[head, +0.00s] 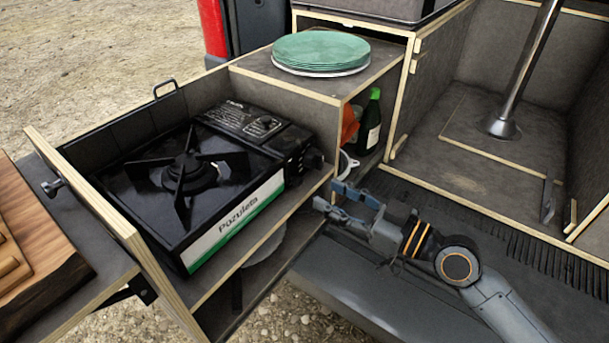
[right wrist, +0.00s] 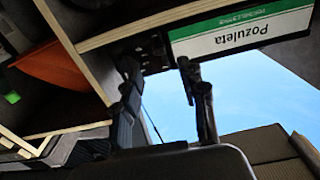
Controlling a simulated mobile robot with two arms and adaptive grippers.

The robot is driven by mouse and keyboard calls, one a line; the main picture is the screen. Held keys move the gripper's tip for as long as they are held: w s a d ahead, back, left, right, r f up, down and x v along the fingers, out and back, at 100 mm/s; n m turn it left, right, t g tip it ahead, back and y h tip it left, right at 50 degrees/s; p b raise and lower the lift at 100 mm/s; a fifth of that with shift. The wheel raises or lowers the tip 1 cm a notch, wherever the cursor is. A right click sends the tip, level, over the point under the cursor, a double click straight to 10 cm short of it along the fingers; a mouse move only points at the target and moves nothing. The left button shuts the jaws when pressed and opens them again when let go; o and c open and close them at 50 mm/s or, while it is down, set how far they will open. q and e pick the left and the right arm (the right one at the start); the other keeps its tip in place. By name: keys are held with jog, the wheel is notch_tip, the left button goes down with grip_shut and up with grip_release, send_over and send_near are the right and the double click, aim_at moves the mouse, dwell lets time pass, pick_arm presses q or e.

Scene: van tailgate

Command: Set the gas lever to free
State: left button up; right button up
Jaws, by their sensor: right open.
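The black camping stove (head: 215,165) sits in the pulled-out drawer, its white and green "Pozuleta" label facing front. A round dark knob (head: 312,158) sticks out at its right end. I cannot make out the gas lever or its setting. My right gripper (head: 328,196) is open and empty, just right of and below the knob, apart from the stove. In the right wrist view the stove label (right wrist: 240,32) shows upside down beyond the open fingers (right wrist: 158,68), with the stove's dark end partly hidden between them. My left gripper is not in view.
Green plates (head: 320,50) are stacked on the box behind the stove. A dark bottle (head: 371,122) and an orange item (head: 349,122) stand in the compartment near my gripper. The drawer's wooden front edge (head: 255,235) runs below the stove. A wooden board (head: 35,235) lies at left.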

aim_at(301, 181)
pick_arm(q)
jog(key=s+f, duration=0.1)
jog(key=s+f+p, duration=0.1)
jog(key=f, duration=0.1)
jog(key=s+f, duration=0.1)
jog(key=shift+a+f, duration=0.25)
pick_arm(e)
jog(key=x, duration=0.7)
jog(key=shift+a, duration=0.1)
jog(key=shift+c, duration=0.6)
grip_shut()
